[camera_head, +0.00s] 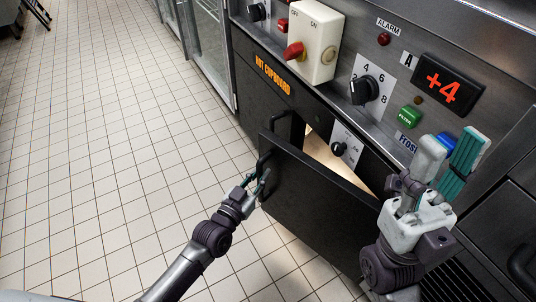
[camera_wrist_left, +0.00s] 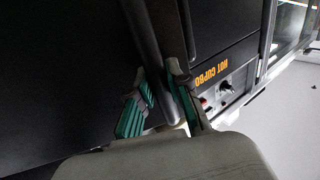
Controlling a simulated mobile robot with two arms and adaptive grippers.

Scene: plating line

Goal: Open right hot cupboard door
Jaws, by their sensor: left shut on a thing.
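The right hot cupboard door (camera_head: 315,195) is a black panel. It stands partly open, swung out from the cabinet, with the lit interior (camera_head: 322,155) showing in the gap behind it. Its dark handle (camera_head: 264,168) is at the door's left edge. My left gripper (camera_head: 262,182) is shut on this handle; in the left wrist view the gripper's teal-padded fingers (camera_wrist_left: 162,100) lie on both sides of a dark bar. My right gripper (camera_head: 452,155) is open and empty, raised in front of the control panel at the right. It hides part of the door's right side.
The HOT CUPBOARD label (camera_head: 272,74) is on the black front left of the opening. A control panel with a red switch (camera_head: 294,51), a black dial (camera_head: 365,90) and a red display (camera_head: 447,85) runs above.

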